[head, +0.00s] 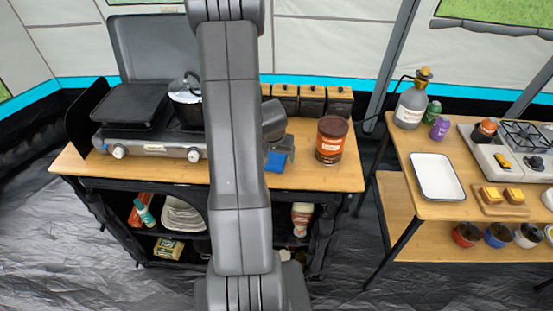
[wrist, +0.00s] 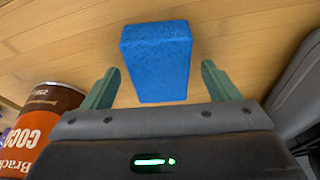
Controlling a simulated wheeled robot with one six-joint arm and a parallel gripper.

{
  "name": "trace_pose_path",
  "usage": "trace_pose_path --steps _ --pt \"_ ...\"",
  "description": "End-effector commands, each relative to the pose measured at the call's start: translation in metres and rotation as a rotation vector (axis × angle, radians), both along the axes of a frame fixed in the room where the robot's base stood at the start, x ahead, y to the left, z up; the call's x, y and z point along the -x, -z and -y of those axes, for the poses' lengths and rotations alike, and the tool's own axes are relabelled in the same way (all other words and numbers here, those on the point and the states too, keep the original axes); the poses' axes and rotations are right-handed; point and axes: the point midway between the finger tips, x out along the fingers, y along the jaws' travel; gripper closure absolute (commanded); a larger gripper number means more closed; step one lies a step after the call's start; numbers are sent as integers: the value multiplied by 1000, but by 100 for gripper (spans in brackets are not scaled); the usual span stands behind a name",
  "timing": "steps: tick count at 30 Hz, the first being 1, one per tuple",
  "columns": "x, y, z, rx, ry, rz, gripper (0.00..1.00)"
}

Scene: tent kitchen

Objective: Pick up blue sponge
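The blue sponge (wrist: 157,62) is a blue block on the wooden tabletop. In the wrist view it lies just beyond and between the two green fingertips of my gripper (wrist: 160,80). The fingers are spread apart, with no visible contact with the sponge. In the head view part of the sponge (head: 275,162) shows beside my arm. My gripper (head: 281,153) is low over the table there, and its fingers are hard to make out.
A brown cocoa tin (head: 331,140) stands close on the right in the head view; it also shows in the wrist view (wrist: 45,125). A camping stove (head: 150,140) and a black pot (head: 186,98) are on the left. Several dark canisters (head: 311,100) line the back.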

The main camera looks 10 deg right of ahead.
Motion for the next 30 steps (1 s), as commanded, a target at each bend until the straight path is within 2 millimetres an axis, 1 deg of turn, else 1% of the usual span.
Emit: trace_pose_path --steps 1,5,6,8,23,28,30 --pt "0 0 0 0 0 0 22" --pt "0 0 0 0 0 0 48" --pt "0 0 0 0 0 0 55" --pt "0 0 0 0 0 0 66" --pt "0 -3 0 0 0 -1 66" --pt "0 -10 0 0 2 2 66" --pt "-1 -20 0 0 3 5 66"
